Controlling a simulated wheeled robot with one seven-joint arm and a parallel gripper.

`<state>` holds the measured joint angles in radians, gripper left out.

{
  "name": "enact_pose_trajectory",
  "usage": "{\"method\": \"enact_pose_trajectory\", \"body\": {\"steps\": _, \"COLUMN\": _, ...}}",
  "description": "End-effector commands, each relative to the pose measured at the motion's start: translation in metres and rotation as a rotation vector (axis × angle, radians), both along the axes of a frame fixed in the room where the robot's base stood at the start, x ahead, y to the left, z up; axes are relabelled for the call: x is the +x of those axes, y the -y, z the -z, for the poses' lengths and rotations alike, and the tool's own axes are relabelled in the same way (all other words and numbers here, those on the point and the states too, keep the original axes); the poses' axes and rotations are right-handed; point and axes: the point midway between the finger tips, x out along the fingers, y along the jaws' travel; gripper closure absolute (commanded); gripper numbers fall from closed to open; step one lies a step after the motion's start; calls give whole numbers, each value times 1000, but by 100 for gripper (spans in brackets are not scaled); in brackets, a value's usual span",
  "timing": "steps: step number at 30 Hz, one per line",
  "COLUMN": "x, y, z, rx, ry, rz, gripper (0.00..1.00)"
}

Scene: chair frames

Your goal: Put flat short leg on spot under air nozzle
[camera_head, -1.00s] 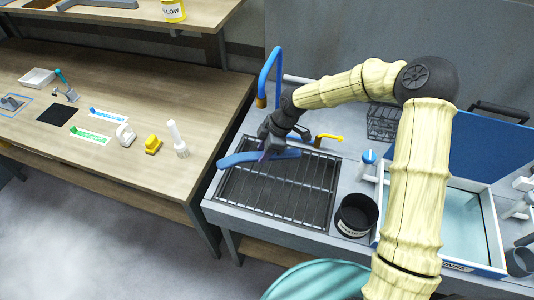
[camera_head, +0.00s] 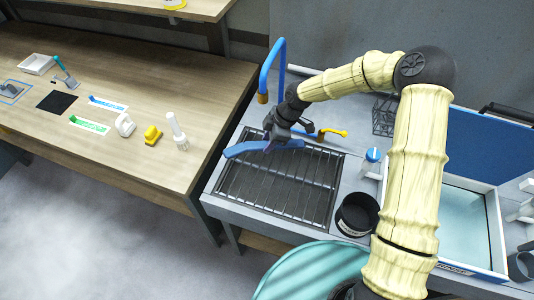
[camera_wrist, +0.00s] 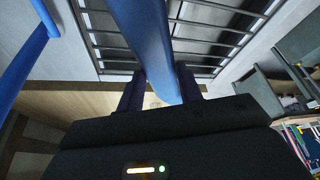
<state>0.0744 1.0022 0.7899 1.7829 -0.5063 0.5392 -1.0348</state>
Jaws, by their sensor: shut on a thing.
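The flat short leg is a blue curved bar (camera_head: 243,149), held roughly level over the back part of the black wire rack (camera_head: 285,190). My gripper (camera_head: 271,143) is shut on it near its middle. In the wrist view the leg (camera_wrist: 148,38) runs between the two dark fingers (camera_wrist: 160,88) and up over the rack. A blue bent pipe with a brass tip (camera_head: 263,98), which looks like the air nozzle, stands behind and left of the gripper. It also shows as a blue bar at the wrist view's left (camera_wrist: 25,65). I cannot make out a marked spot beneath it.
A yellow-handled tap (camera_head: 330,133) is just right of my gripper. A black round pot (camera_head: 357,213), a blue-topped bottle (camera_head: 373,158) and a water basin (camera_head: 452,225) stand to the right. The wooden bench (camera_head: 160,75) at left holds several small items.

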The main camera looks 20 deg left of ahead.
Motion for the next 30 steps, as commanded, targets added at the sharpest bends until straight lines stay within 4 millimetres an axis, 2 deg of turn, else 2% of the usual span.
{"method": "enact_pose_trajectory", "body": {"steps": 3, "x": -1, "y": 0, "z": 19, "rx": 0, "ry": -2, "rz": 0, "gripper": 95}}
{"method": "enact_pose_trajectory", "body": {"steps": 6, "x": 0, "y": -1, "z": 27, "rx": 1, "ry": 0, "rz": 0, "gripper": 95}}
{"method": "enact_pose_trajectory", "body": {"steps": 15, "x": 0, "y": -1, "z": 29, "rx": 1, "ry": 0, "rz": -2, "gripper": 95}}
{"method": "enact_pose_trajectory", "body": {"steps": 24, "x": -1, "y": -1, "z": 63, "rx": 1, "ry": -2, "rz": -2, "gripper": 95}}
{"method": "enact_pose_trajectory", "body": {"steps": 30, "x": 0, "y": -1, "z": 66, "rx": 1, "ry": 1, "rz": -1, "gripper": 95}}
